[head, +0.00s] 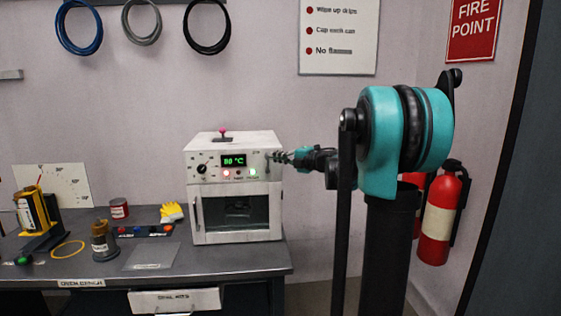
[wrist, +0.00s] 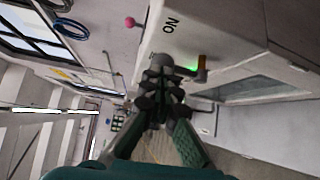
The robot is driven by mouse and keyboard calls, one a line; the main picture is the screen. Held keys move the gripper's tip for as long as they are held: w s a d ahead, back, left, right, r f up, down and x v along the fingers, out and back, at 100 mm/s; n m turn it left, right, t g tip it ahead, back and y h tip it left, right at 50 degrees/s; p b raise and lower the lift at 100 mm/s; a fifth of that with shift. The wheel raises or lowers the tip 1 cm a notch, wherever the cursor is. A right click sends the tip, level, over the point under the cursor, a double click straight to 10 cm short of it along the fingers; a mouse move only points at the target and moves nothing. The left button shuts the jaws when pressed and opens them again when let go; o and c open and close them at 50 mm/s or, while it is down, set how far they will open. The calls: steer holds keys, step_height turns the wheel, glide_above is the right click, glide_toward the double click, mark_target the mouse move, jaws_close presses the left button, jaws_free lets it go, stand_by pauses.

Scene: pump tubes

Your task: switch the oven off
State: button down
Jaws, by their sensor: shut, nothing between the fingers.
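The white oven (head: 263,214) stands on the bench, its door shut. Its display (head: 233,160) reads 80 °C in green, with a red lamp (head: 226,173) and a green lamp (head: 252,172) lit below. My gripper (head: 276,157) is shut and empty at the right end of the control panel. In the wrist view my gripper (wrist: 160,66) is close to the panel, beside a brownish switch lever (wrist: 202,70) with a green glow next to it. An "ON" label (wrist: 171,26) is printed near it. I cannot tell whether the fingers touch the lever.
A black dial (head: 202,169) is on the panel's left, and a pink knob (head: 223,131) stands on the oven top. A yellow glove (head: 171,212), a red can (head: 119,208) and a brown-topped bottle (head: 103,243) are on the bench (head: 205,262). A fire extinguisher (head: 436,220) hangs at right.

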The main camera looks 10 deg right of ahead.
steer(key=a+n+h, duration=0.1)
steer(key=a+n+g+h, duration=0.1)
steer(key=a+n+h, duration=0.1)
steer(key=a+h, duration=0.1)
steer(key=shift+r+g, duration=0.3)
steer(key=shift+g, duration=0.1)
steer(key=shift+r, duration=0.15)
steer(key=shift+r, duration=0.65)
